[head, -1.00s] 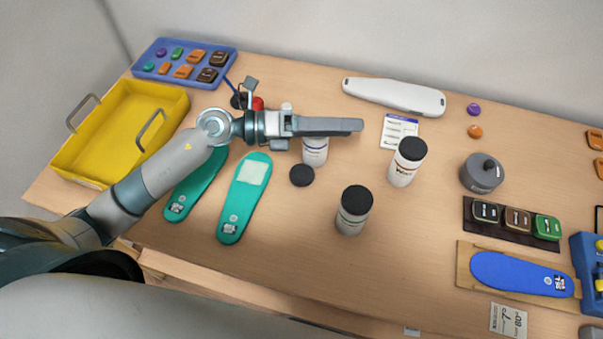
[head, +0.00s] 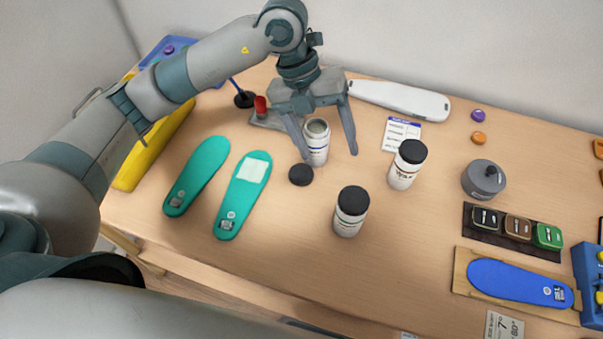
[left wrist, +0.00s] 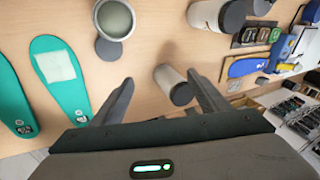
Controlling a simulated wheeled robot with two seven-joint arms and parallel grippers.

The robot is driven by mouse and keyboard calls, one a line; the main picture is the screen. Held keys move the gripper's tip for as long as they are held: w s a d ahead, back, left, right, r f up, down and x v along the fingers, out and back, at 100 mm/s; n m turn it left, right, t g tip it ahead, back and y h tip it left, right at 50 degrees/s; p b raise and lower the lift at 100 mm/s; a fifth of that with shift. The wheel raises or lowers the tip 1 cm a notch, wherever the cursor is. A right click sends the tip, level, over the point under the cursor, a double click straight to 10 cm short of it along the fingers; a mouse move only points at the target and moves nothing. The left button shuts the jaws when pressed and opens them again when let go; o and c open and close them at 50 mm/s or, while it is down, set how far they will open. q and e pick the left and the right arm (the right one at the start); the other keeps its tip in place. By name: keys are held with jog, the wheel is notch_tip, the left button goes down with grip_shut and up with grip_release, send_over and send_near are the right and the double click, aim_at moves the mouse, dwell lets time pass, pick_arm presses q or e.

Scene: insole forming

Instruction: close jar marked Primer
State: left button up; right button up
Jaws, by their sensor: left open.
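An open white jar (head: 317,152) with a blue-lined label stands upright behind a loose black lid (head: 301,175) lying on the table. I cannot read its label. In the left wrist view the open jar (left wrist: 114,19) shows its grey inside, with the lid (left wrist: 108,50) beside it. My left gripper (head: 331,155) is open and empty, pointing down, with its fingers either side of the open jar in the head view; contact cannot be told. Two jars with black lids on, a front jar (head: 350,221) and a right jar (head: 404,174), stand nearby. My right gripper is not in view.
Two teal insoles (head: 242,196) lie left of the lid. A yellow tray (head: 150,153) is at far left. A white card (head: 401,134), a grey pot (head: 483,180) and a blue insole (head: 518,283) are to the right. The table's front middle is clear.

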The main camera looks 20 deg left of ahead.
pick_arm(q)
jog(key=w+a+r+n+t+y, duration=0.1)
jog(key=w+a+r+n+y, duration=0.1)
jog(key=a, duration=0.4)
jog(key=shift+w+r+n+y, duration=0.15)
jog(key=shift+r+n+y, duration=0.6)
jog(key=shift+y, duration=0.45)
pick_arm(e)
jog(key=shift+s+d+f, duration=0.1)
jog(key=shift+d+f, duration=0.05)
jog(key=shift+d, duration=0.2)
pick_arm(q)
jog(key=shift+f, duration=0.15)
jog(key=p, duration=0.4)
send_over(301, 172)
notch_tip(301, 172, down, 12)
jog(key=shift+a+r, duration=0.1)
jog(key=shift+r, duration=0.15)
jog(key=shift+f, duration=0.3)
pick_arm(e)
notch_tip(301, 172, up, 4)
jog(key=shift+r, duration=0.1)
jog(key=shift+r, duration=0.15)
